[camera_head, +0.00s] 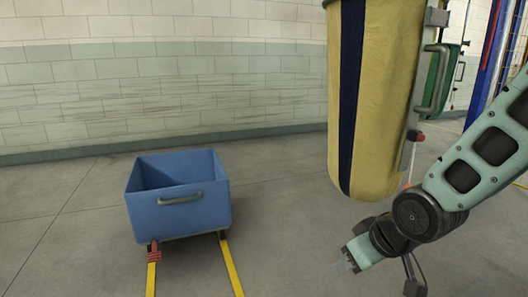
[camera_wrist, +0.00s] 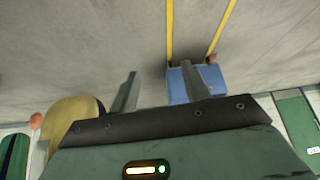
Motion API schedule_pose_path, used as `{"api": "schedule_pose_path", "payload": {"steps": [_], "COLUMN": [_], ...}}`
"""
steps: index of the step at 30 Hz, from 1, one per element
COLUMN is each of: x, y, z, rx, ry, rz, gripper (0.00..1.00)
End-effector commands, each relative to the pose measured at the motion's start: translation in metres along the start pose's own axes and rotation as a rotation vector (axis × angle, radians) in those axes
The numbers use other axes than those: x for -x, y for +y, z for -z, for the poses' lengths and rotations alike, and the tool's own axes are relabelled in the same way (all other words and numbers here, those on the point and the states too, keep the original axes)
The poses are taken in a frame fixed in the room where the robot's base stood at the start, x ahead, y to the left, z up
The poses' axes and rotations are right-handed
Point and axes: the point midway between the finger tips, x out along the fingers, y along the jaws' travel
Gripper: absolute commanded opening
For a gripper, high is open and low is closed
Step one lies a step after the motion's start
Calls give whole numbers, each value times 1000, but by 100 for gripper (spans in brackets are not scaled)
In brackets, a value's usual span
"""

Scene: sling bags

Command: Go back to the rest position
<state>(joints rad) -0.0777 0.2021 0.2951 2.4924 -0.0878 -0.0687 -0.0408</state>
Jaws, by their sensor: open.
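My gripper (camera_head: 347,262) is low at the lower middle right in the head view, beside and below the hanging bag and apart from it. In the wrist view, the two fingers of my gripper (camera_wrist: 160,85) stand apart with nothing held between them. A yellow sling bag (camera_head: 378,110) with a dark blue stripe hangs upright at the right of the head view, its top cut off by the frame. The bag (camera_wrist: 75,112) also shows at the lower left of the wrist view.
A blue bin (camera_head: 180,212) with a grey handle stands left of my gripper, at two yellow floor rails (camera_head: 232,268). The bin (camera_wrist: 178,88) also shows behind the fingers. A green bag (camera_head: 437,80) hangs behind the yellow one. Grey floor between bin and gripper is clear.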

Motion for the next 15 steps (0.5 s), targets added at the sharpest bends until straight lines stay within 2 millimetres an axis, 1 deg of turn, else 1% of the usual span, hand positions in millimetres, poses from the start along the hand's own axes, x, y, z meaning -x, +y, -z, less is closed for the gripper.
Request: {"api": "schedule_pose_path", "payload": {"steps": [1, 3, 6, 9, 13, 14, 15], "x": [15, 32, 57, 81, 113, 122, 132], "y": [-25, -50, -79, -100, -122, -125, -122], "z": [-11, -30, -58, -83, -116, -120, -109], "rx": [32, 59, 95, 130, 178, 183, 174], "ry": [-61, -152, -266, -365, -483, -504, -501], "rz": [20, 40, 62, 78, 93, 95, 94], "gripper": [47, 47, 47, 47, 47, 47, 47]}}
